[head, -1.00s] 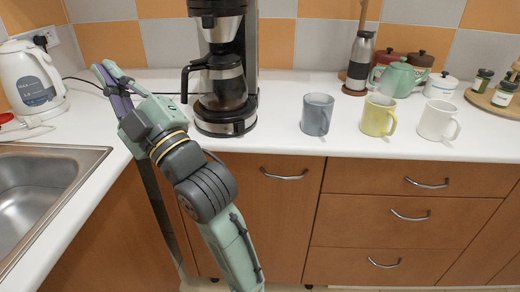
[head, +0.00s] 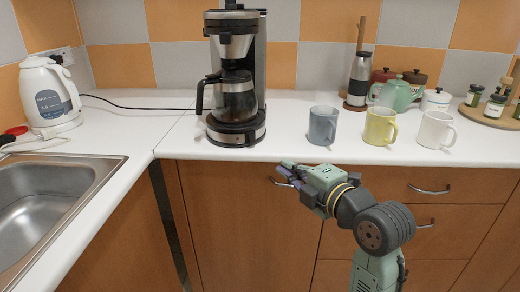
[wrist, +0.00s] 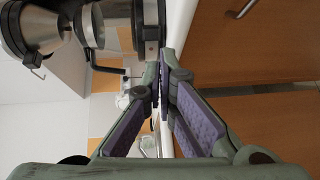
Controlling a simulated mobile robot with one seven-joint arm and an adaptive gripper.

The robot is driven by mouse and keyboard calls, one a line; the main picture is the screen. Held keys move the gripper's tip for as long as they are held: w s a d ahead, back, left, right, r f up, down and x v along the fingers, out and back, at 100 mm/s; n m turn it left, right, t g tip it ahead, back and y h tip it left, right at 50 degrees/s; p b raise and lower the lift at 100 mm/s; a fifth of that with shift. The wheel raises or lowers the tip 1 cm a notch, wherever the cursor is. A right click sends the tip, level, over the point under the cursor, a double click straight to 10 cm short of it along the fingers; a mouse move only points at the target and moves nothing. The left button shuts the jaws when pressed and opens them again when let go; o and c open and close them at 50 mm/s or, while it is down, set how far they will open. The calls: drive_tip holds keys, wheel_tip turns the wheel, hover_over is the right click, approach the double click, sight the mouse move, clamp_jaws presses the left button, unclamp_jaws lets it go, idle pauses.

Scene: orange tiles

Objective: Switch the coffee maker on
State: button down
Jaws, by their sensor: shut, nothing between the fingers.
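The coffee maker (head: 235,75) stands upright on the white counter, black and silver, with a glass carafe (head: 236,98) on its round base (head: 236,130). A small switch panel shows on the front of the base, too small to read. My gripper (head: 282,173) is in front of the counter edge, below and right of the base, apart from it. It points left, shut and empty. In the wrist view the picture is turned sideways; the coffee maker (wrist: 50,25) is at the upper left, and the purple-padded fingers (wrist: 160,100) meet near the middle.
Grey (head: 322,126), yellow (head: 380,126) and white mugs (head: 436,130) stand right of the coffee maker. A kettle (head: 48,92) and sink (head: 60,185) are at left. Drawers with handles (head: 430,189) lie behind my arm. The counter left of the coffee maker is clear except for a cord.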

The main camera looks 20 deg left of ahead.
sight(257, 153)
drive_tip(key=p+x, duration=0.4)
drive_tip(key=x, duration=0.9)
drive_tip(key=shift+w+a+p, duration=0.15)
drive_tip(key=shift+p, duration=0.2)
drive_tip(key=shift+w+a, duration=0.2)
drive_tip(key=shift+w, duration=0.05)
drive_tip(key=shift+f, duration=0.1)
drive_tip(key=b, duration=0.2)
drive_tip(key=f+b, duration=0.1)
drive_tip(key=b, duration=0.1)
drive_tip(key=shift+w+a+t+y, duration=0.2)
drive_tip(key=shift+a+t+y, duration=0.1)
drive_tip(key=shift+r+p, duration=0.4)
drive_tip(key=shift+p, duration=0.1)
drive_tip(key=shift+d+r+p, duration=0.1)
drive_tip(key=shift+r+p, duration=0.05)
drive_tip(key=shift+p, duration=0.25)
